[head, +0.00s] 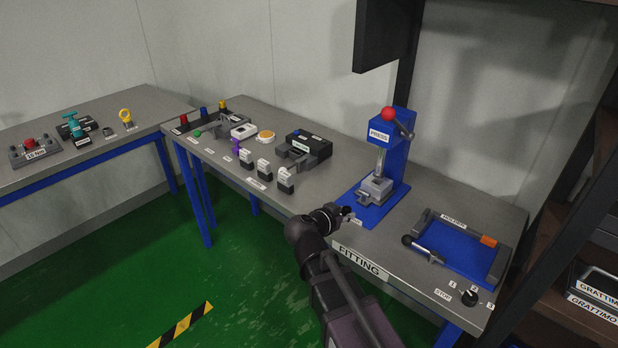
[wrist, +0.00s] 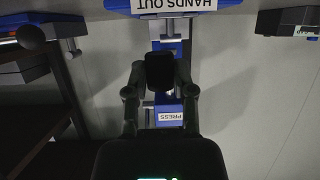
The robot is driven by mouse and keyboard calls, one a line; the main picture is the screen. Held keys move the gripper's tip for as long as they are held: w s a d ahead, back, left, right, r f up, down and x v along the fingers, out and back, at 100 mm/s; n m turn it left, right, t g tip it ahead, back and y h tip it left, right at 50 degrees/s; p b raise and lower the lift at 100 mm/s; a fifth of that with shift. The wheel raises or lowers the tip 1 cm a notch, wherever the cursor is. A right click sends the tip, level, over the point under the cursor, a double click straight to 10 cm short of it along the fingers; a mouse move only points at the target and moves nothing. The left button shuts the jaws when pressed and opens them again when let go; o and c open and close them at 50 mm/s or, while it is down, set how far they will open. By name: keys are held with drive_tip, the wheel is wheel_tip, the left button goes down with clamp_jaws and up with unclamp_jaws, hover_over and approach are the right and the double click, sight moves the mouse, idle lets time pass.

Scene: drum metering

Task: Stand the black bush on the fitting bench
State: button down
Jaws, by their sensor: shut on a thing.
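My gripper (head: 345,212) reaches over the front edge of the fitting bench (head: 385,248), just in front of the blue press. In the wrist view my gripper (wrist: 160,85) has its two fingers closed on the sides of a dark block-like piece, the black bush (wrist: 160,70). In the head view the bush is small and dark at the gripper's tip, and I cannot tell its outline from the fingers. The bush appears held above the bench top; its underside is hidden.
The blue press (head: 394,150) with a red-knobbed lever stands just beyond my gripper. A blue holder tray (head: 455,250) lies to the right, a rotary knob (head: 468,297) near the front. Several black-and-white blocks (head: 286,180) stand left.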

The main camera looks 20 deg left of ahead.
drive_tip(key=b, duration=0.1)
hover_over(309, 203)
drive_tip(key=shift+f, duration=0.75)
drive_tip(key=shift+f+b, duration=1.8)
drive_tip(key=shift+b, duration=0.2)
drive_tip(key=shift+f, duration=0.15)
drive_tip(key=shift+c, duration=2.3)
unclamp_jaws()
